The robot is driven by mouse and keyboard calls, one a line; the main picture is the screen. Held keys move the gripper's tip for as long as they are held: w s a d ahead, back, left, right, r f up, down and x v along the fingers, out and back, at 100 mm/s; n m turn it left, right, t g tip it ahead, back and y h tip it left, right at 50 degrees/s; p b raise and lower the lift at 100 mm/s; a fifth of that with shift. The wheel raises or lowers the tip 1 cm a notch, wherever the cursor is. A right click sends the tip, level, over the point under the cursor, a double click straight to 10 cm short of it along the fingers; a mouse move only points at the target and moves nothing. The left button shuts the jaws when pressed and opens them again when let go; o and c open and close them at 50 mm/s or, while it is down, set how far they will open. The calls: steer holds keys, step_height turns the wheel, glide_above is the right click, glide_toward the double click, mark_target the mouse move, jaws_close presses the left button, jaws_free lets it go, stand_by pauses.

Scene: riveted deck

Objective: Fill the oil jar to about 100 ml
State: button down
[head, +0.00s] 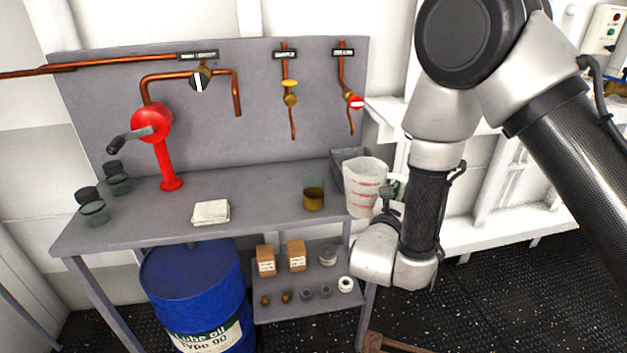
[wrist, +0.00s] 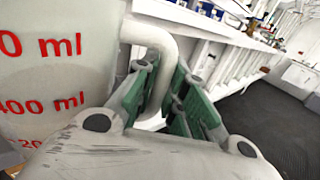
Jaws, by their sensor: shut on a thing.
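A translucent white measuring jug (head: 365,185) with red markings is at the right end of the bench, roughly upright. In the wrist view the jug (wrist: 45,75) fills the left side, with "400 ml" readable. My gripper (head: 392,192) is shut on the jug's handle (wrist: 157,42); the green-padded fingers (wrist: 168,95) are around it. I cannot tell whether the jug is lifted or resting. A clear glass jar (head: 314,183) with brown oil in its lower part stands on the bench left of the jug. The jug's contents are not visible.
The grey bench (head: 260,185) has a red hand pump (head: 155,130), dark jars (head: 95,211) and a folded cloth (head: 211,212). Copper pipes with a yellow-handled valve (head: 290,92) and red-handled valve (head: 354,102) hang behind. A grey tray (head: 346,157) is behind the jug; a blue drum (head: 193,285) stands below.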

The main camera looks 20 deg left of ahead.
steer(key=shift+r, duration=0.15)
steer(key=shift+r, duration=2.35)
